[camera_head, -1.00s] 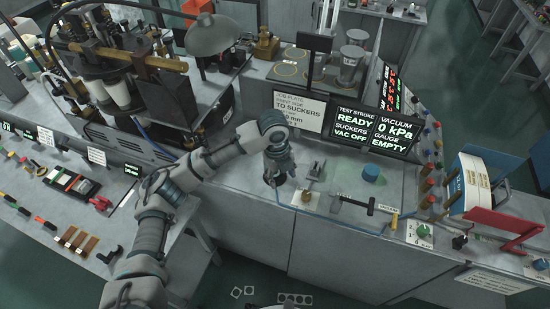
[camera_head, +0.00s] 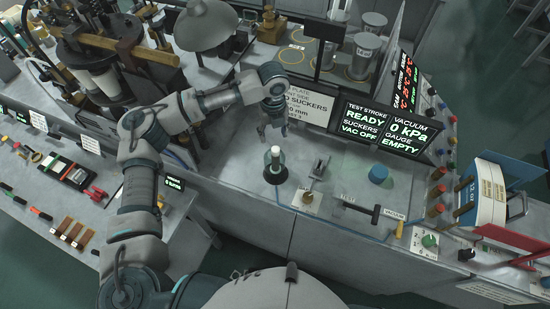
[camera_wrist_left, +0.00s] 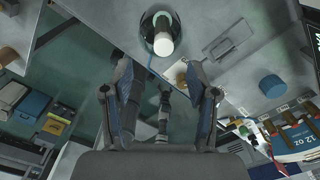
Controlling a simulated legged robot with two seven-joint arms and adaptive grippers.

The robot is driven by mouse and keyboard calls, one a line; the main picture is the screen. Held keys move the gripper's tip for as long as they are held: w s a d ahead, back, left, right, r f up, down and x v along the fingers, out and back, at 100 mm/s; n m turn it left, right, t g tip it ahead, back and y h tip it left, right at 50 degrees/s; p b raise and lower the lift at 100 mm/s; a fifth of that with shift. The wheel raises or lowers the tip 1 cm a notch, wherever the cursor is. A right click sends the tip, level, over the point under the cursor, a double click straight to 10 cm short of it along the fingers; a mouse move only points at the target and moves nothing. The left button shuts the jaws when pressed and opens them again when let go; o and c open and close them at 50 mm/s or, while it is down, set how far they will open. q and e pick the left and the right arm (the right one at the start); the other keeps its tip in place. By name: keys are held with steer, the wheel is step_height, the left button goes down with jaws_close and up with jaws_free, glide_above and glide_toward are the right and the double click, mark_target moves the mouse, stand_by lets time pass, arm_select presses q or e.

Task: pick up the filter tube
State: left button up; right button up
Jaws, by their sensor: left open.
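The filter tube (camera_head: 275,158), a small upright cylinder with a pale top, stands in a dark round base on the grey bench top. It also shows in the left wrist view (camera_wrist_left: 163,42), seen from above inside the dark ring of its base. My left gripper (camera_head: 271,128) is open and empty, on the far side of the tube and apart from it. In the left wrist view its two fingers (camera_wrist_left: 163,78) are spread, and the tube is beyond their tips. My right gripper is not in view.
A small lever fixture (camera_head: 313,185) and a black T-handle (camera_head: 365,211) stand right of the tube. A blue round knob (camera_head: 378,174) is farther right. A sign (camera_head: 306,97) and a display panel (camera_head: 379,126) rise behind. A lamp (camera_head: 205,27) hangs left of my gripper.

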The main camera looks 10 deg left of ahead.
mark_target(275, 148)
arm_select(q)
step_height(275, 148, down, 3)
steer(key=shift+w+r, duration=0.15)
steer(key=f, duration=0.2)
steer(key=d+f+p, duration=0.1)
steer(key=f, duration=0.1)
steer(key=shift+f, duration=0.15)
steer(key=shift+a+f, duration=0.1)
steer(key=shift+f, duration=0.2)
steer(key=shift+a, duration=0.1)
steer(key=shift+c, duration=1.3)
jaws_close()
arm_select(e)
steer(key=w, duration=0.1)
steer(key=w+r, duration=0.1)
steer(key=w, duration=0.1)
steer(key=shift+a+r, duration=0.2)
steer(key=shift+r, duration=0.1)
